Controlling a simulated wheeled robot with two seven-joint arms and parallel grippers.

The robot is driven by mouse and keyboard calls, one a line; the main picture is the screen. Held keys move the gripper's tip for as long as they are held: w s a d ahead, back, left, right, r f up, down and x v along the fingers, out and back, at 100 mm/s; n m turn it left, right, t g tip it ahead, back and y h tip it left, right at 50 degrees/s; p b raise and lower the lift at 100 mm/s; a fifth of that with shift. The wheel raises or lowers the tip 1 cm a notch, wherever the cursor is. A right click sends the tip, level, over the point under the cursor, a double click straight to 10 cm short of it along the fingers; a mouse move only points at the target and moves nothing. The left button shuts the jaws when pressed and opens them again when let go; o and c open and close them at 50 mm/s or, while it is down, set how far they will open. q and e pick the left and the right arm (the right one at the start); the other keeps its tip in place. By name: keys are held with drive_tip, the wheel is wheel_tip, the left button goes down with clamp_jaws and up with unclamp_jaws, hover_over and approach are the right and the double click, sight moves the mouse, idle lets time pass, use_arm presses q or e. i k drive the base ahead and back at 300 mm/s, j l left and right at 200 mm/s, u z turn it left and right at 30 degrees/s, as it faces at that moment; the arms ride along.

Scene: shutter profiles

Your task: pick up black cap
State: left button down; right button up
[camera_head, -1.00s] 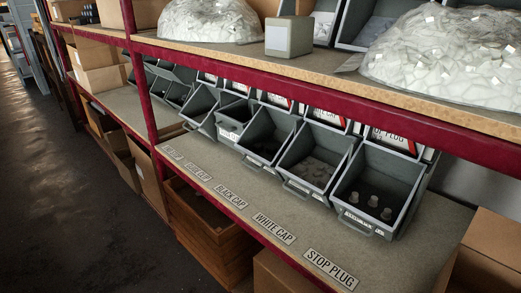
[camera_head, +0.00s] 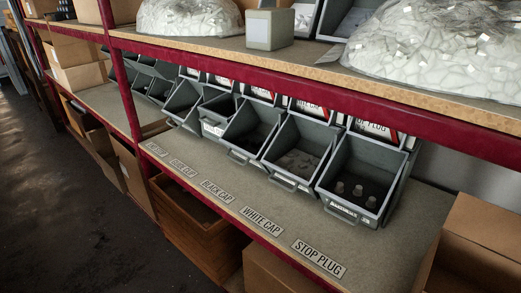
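The black cap bin (camera_head: 231,154) is a grey open-front bin on the middle shelf, behind the label reading BLACK CAP (camera_head: 217,191). Dark contents (camera_head: 252,139) lie inside it, too dim to tell apart. To its right is a grey bin with pale pieces (camera_head: 297,163), behind the WHITE CAP label (camera_head: 261,221). Further right is a bin with several plugs (camera_head: 357,191), behind the STOP PLUG label (camera_head: 318,258). Neither of my grippers is in view.
The shelf's front strip (camera_head: 290,222) is clear except for labels. A red beam and upper shelf (camera_head: 300,103) overhang the bins, and a red post (camera_head: 126,95) stands left. Cardboard boxes (camera_head: 478,245) are at lower right. Dark floor (camera_head: 60,220) is open at left.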

sight(242, 142)
drive_tip(key=j+z, duration=0.25)
drive_tip(key=j, duration=0.2)
drive_tip(key=j+z, duration=0.25)
drive_tip(key=j, duration=0.2)
drive_tip(key=i+j+z, duration=0.15)
drive_tip(key=z, duration=0.15)
